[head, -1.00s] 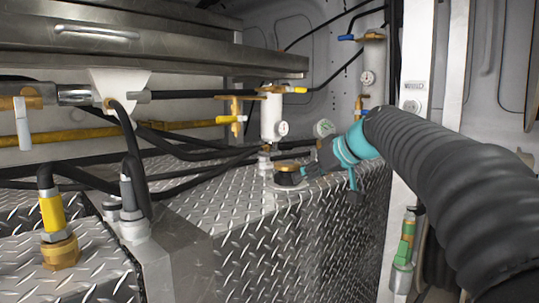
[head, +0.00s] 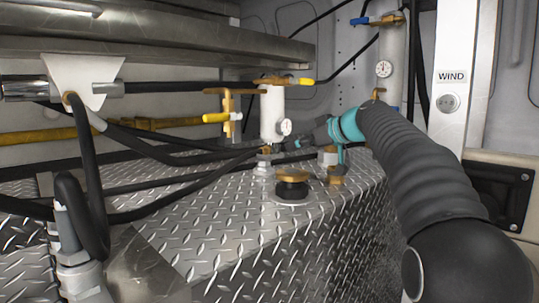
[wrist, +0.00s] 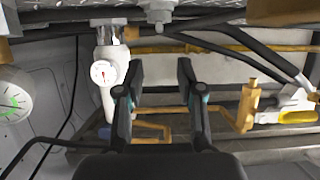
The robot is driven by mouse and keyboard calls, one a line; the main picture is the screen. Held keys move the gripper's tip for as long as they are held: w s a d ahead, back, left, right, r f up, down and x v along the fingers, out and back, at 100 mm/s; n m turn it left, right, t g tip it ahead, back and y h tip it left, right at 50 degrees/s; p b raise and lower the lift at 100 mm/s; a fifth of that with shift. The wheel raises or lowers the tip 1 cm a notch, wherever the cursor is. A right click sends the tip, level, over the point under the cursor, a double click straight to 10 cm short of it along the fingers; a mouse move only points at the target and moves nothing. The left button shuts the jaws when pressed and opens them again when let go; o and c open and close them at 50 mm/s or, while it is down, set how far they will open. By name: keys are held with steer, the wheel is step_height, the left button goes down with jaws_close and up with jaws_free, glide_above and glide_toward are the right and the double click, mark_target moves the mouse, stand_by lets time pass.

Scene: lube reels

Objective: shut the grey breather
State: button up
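A small grey fitting (head: 264,165) stands on the diamond-plate top at the foot of the white cylinder, in the head view. It seems to be the one at the top of the wrist view (wrist: 157,12), which looks upside down. I take it for the grey breather but cannot be sure, nor tell whether it is open or shut. My gripper (head: 294,143) is just right of it and a little higher, apart from it. In the wrist view my gripper (wrist: 160,72) has its two fingers spread with nothing between them.
A dark cap on brass (head: 292,178) and a brass fitting (head: 335,174) stand close below my gripper. The white cylinder (head: 272,112) with a gauge (head: 285,127) is close behind. Black hoses (head: 150,185) cross at left, and a yellow-handled valve (head: 216,117) sits behind them.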

mark_target(270, 157)
steer(key=p+x, duration=0.1)
steer(key=x, duration=1.1)
steer(key=shift+f, duration=0.1)
steer(key=shift+d, duration=0.1)
jaws_close()
